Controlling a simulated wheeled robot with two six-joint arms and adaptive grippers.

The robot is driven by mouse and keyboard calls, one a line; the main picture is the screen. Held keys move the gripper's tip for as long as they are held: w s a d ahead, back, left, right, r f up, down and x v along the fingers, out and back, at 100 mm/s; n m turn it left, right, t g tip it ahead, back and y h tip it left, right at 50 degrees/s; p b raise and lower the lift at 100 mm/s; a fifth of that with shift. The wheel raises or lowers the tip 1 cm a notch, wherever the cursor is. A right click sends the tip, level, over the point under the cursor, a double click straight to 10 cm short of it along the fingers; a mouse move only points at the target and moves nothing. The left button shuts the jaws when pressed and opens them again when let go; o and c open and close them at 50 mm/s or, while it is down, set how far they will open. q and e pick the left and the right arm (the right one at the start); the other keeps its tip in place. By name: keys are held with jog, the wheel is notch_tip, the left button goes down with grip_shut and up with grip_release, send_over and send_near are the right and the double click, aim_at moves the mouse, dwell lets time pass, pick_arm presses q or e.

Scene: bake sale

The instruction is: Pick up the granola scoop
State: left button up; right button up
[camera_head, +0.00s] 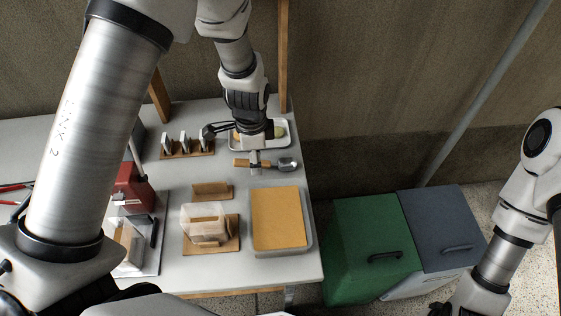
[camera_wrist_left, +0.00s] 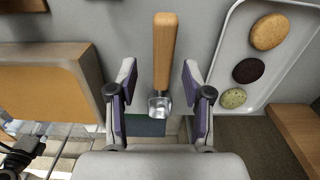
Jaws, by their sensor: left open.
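The granola scoop lies on the table, with a wooden handle (camera_head: 241,163) and a metal bowl (camera_head: 288,165) at its right end. In the left wrist view its handle (camera_wrist_left: 165,50) points away and its metal end (camera_wrist_left: 161,104) lies closer to the palm. My left gripper (camera_head: 255,160) is over the middle of the scoop and hides part of it. In the left wrist view my left gripper (camera_wrist_left: 158,75) is open, one finger on each side of the scoop, with gaps visible. My right arm shows at the right edge, but its fingers do not.
A tray with cookies (camera_wrist_left: 235,97) is beside the scoop, behind it in the head view. A rack with white cards (camera_head: 187,148) stands to its left. A board on a tray (camera_head: 278,218) and a wrapped loaf (camera_head: 205,222) are in front. Green (camera_head: 368,240) and grey bins stand right of the table.

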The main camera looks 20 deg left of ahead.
pick_arm(q)
jog(key=shift+w+a+f, duration=0.1)
jog(key=shift+w+f, duration=0.05)
jog(key=shift+f, duration=0.5)
jog(key=shift+w+f, duration=0.1)
jog(key=shift+f, duration=0.5)
jog(key=shift+s+r, duration=0.1)
jog(key=shift+s, duration=0.05)
grip_shut()
notch_tip(320, 180, up, 10)
jog(key=c, duration=0.8)
grip_release()
grip_shut()
